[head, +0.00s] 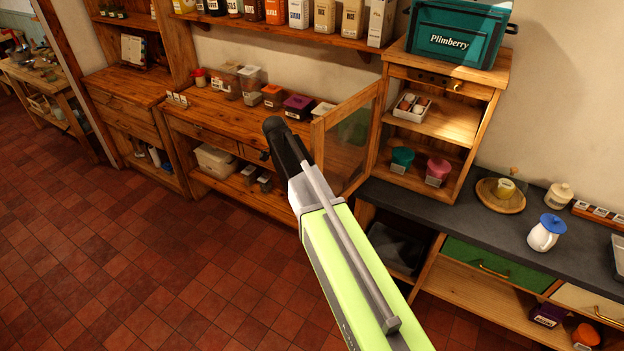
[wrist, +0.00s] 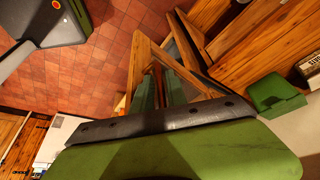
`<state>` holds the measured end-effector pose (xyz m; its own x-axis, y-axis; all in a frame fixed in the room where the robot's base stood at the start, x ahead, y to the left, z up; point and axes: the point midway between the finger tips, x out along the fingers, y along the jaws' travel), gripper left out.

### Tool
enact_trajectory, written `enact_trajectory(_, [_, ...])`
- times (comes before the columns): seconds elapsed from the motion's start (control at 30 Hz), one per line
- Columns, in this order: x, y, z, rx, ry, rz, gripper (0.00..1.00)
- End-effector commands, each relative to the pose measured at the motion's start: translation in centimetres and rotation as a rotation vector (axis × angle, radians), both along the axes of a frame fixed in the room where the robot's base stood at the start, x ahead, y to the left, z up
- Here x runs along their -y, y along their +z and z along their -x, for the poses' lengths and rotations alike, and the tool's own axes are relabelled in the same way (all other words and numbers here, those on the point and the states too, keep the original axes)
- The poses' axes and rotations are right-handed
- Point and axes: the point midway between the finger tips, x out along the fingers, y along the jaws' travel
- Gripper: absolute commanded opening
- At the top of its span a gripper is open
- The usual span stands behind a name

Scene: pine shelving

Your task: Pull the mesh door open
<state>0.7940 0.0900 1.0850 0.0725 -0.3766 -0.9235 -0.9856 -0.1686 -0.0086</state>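The mesh door (head: 347,140) is a wooden frame with a see-through panel. It stands swung out at the left side of the small pine cabinet (head: 448,88), whose inside shows openly. In the wrist view a wooden frame that looks like the door (wrist: 183,66) rises just beyond my fingers. My gripper (head: 272,128) has dark fingers and is left of the door's free edge in the head view. In the wrist view my gripper (wrist: 159,90) shows as two narrow greenish fingers overlapping the frame. I cannot tell whether they touch it or how far apart they are.
In the cabinet are an egg box (head: 411,107), a teal cup (head: 401,160) and a pink cup (head: 438,171). A teal box (head: 458,35) stands on top. A dark counter (head: 465,210) lies below right. The tiled floor (head: 150,260) at left is clear.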

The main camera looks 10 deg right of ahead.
Motion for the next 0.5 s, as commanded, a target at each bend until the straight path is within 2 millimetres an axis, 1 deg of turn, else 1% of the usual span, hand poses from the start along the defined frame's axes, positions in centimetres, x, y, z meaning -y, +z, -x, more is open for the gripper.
enact_trajectory(0.03, [-0.2, 0.8, 0.0, 0.000, 0.001, 0.000, 0.18])
enact_trajectory(0.17, [-0.9, 2.8, 0.2, -0.001, 0.002, 0.000, 0.18])
enact_trajectory(0.5, [-3.8, 10.4, 0.7, -0.001, 0.002, 0.000, 0.18])
